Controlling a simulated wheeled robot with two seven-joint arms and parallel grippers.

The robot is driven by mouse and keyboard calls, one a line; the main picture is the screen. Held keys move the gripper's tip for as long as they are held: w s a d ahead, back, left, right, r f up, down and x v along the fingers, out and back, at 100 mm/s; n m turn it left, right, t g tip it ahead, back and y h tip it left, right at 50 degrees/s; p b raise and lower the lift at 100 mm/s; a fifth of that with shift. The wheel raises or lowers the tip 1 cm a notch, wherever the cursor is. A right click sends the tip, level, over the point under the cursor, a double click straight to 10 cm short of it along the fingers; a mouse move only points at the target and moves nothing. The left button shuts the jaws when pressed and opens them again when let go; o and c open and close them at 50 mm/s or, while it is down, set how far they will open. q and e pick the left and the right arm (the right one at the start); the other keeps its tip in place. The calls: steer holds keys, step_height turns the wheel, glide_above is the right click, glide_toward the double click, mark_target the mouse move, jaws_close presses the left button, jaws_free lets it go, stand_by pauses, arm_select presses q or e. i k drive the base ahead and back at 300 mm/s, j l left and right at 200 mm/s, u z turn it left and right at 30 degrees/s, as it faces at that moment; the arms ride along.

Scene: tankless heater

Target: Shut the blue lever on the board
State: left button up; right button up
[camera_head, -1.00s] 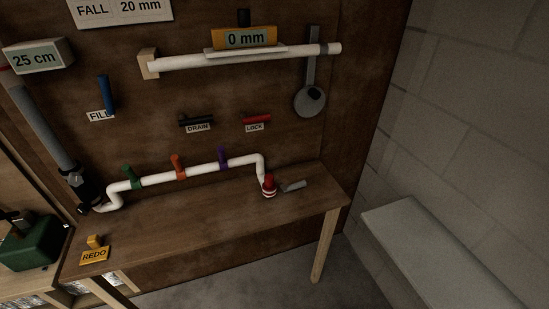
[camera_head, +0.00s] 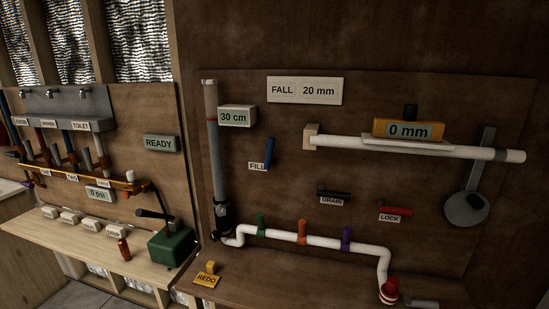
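The blue lever (camera_head: 269,153) is on the brown wooden board (camera_head: 400,95), beside a white label (camera_head: 257,167) reading FILL. The lever stands nearly upright, its top leaning slightly right. A grey vertical pipe (camera_head: 216,150) stands to its left, with a display (camera_head: 237,116) reading 30 cm. Neither of my grippers is in view.
A black DRAIN lever (camera_head: 335,196) and red LOCK lever (camera_head: 397,211) sit lower right. A white pipe with green, orange and purple handles (camera_head: 347,237) runs below. A green pump box (camera_head: 171,248) stands on the left bench. The space before the blue lever looks clear.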

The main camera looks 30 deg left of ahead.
mark_target(269, 160)
steer(key=u, duration=1.55)
